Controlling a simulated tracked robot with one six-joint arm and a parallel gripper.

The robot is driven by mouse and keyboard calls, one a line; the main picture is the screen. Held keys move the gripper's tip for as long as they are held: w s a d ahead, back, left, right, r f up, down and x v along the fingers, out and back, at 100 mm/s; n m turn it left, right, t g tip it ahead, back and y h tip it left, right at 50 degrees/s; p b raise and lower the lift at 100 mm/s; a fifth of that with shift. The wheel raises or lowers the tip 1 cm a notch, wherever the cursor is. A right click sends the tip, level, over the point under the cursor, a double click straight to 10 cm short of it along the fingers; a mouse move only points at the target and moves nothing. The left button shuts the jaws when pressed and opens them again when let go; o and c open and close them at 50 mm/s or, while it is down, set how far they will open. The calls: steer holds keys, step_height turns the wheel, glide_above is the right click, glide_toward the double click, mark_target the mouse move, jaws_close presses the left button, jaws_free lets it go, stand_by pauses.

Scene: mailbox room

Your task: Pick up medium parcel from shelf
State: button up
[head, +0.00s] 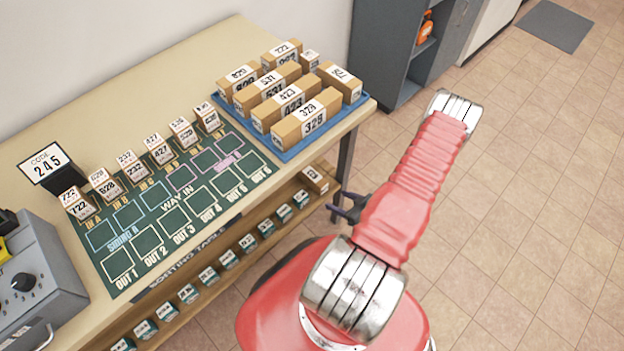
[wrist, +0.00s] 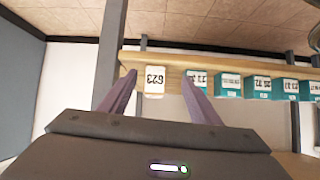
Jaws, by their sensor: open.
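A cardboard parcel (head: 314,179) with a white label sits at the right end of the low shelf under the sorting table. In the wrist view the parcel (wrist: 154,82) shows end-on with an upside-down "623" on its label. It appears between my fingertips but farther off. My gripper (head: 338,204) is open and empty, just right of the shelf end near a table leg. Its two purple fingers (wrist: 159,82) point toward the shelf in the wrist view. More parcels (head: 290,104) lie in a blue tray (head: 277,156) on the tabletop.
Several green-and-white boxes (head: 208,275) line the low shelf beside the parcel; they also show in the wrist view (wrist: 230,86). A dark table leg (head: 346,155) stands close to my gripper. A grey cabinet (head: 390,60) is behind. The tiled floor at right is clear.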

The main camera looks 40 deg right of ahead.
mark_target(316, 177)
steer(key=w+r+t, duration=0.1)
steer(key=r, duration=0.2)
steer(key=w+r+t, duration=0.1)
steer(key=shift+w+d+r+n+t, duration=0.3)
steer(key=shift+r+n, duration=0.05)
steer(key=shift+n, duration=0.05)
steer(key=shift+w, duration=0.1)
steer(key=shift+x, duration=4.25)
steer(key=shift+f, duration=0.1)
steer(key=shift+x, duration=2.55)
steer(key=shift+d, duration=0.1)
steer(key=c, duration=1.3)
